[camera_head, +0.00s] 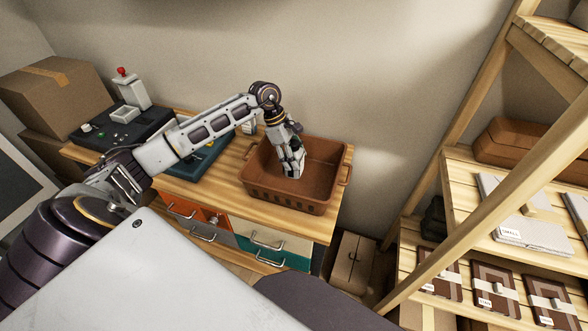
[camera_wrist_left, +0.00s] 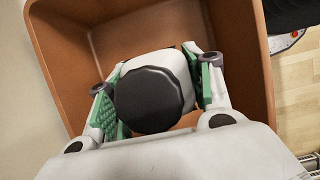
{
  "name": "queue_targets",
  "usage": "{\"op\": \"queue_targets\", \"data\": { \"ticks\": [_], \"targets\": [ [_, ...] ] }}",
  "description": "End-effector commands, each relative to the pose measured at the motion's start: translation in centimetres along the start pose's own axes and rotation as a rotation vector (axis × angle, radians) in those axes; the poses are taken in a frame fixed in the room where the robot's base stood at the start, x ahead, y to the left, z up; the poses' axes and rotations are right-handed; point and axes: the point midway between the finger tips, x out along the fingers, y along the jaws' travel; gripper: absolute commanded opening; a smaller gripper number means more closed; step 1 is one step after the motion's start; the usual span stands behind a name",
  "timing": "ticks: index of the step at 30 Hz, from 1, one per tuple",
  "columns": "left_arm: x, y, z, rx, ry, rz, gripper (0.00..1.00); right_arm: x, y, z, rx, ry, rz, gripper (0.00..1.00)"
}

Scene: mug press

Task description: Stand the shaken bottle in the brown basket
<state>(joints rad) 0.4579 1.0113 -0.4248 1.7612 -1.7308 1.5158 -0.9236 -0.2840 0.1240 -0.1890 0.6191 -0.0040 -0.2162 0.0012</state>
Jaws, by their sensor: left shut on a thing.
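The brown basket (camera_head: 317,181) stands at the right end of the wooden table, with a handle at its right side. My left gripper (camera_head: 294,170) reaches down into the basket. In the left wrist view my left gripper (camera_wrist_left: 156,95) is shut on the bottle, with green pads on either side of it. The bottle (camera_wrist_left: 157,92) is white with a black ridged cap facing the camera. The basket's walls (camera_wrist_left: 250,60) surround both. The bottle's lower end is hidden, so I cannot tell whether it touches the basket floor. My right gripper is not in view.
A black machine (camera_head: 118,130) with a red-topped lever stands at the table's left, beside a blue-green tray (camera_head: 205,158). Drawers (camera_head: 268,246) are below the tabletop. A wooden shelf (camera_head: 480,180) with packages stands at the right. The wall is close behind the basket.

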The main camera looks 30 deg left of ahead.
Motion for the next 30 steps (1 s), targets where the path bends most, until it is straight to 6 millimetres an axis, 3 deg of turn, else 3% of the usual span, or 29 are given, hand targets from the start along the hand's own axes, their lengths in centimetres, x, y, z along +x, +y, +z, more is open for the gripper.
{"op": "queue_targets", "data": {
  "ticks": [8, 18, 30],
  "targets": [
    [1.6, 0.1, -0.6, 0.001, -0.002, 0.002, 0.07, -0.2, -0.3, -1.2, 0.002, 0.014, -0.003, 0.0],
    [1.8, 0.1, -0.7, 0.001, -0.002, 0.002, 0.07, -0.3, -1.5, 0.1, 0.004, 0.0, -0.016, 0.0],
    [4.9, 0.1, -2.0, 0.0, -0.003, 0.002, 0.07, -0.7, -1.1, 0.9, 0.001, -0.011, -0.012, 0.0]
  ]
}}
